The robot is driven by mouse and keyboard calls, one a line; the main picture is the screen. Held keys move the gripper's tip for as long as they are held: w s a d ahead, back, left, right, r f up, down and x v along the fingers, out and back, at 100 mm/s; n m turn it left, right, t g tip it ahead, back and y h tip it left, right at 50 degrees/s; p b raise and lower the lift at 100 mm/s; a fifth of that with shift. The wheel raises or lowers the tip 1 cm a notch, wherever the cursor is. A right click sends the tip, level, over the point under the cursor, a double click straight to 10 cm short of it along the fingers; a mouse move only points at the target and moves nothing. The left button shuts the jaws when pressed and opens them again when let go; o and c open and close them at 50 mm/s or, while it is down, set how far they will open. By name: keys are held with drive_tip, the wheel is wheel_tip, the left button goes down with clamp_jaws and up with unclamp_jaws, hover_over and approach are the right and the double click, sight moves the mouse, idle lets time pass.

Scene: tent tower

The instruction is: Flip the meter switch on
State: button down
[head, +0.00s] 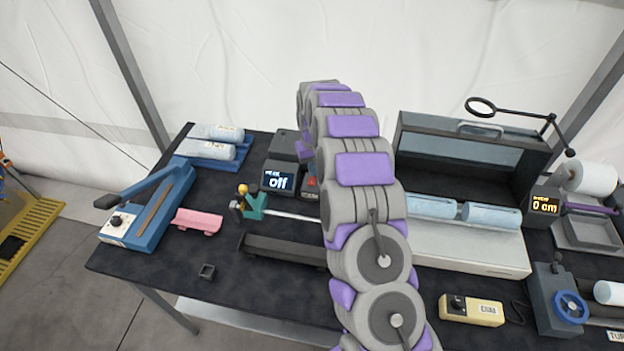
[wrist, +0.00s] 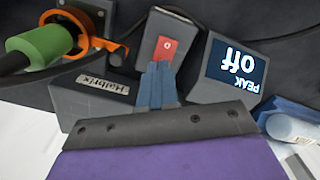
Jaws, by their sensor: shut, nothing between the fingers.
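The meter's small dark display (head: 278,180) reads "off" and stands on the black table left of my arm. In the wrist view the display (wrist: 236,66) is upside down, with "PEAK" and "off" legible. Beside it is a dark grey box with a red switch (wrist: 166,47); a bit of red also shows by my arm in the head view (head: 311,182). My gripper (wrist: 158,68) is shut and empty, its blue fingertips just below the red switch in the picture. I cannot tell whether they touch it. My arm hides most of the gripper in the head view.
A dark box labelled "Holbrix" (wrist: 95,97) lies close left of the fingers, with an orange ring (wrist: 105,48) and green handle (wrist: 42,45) beyond. A blue sealer (head: 155,205), pink piece (head: 197,221) and dark rail (head: 283,250) occupy the table's left side.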

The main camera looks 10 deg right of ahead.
drive_tip(key=shift+a+f, duration=0.1)
drive_tip(key=shift+f, duration=0.5)
idle(0.3)
drive_tip(key=shift+r, duration=0.1)
drive_tip(key=shift+r+p, duration=1.2)
drive_tip(key=shift+r, duration=2.2)
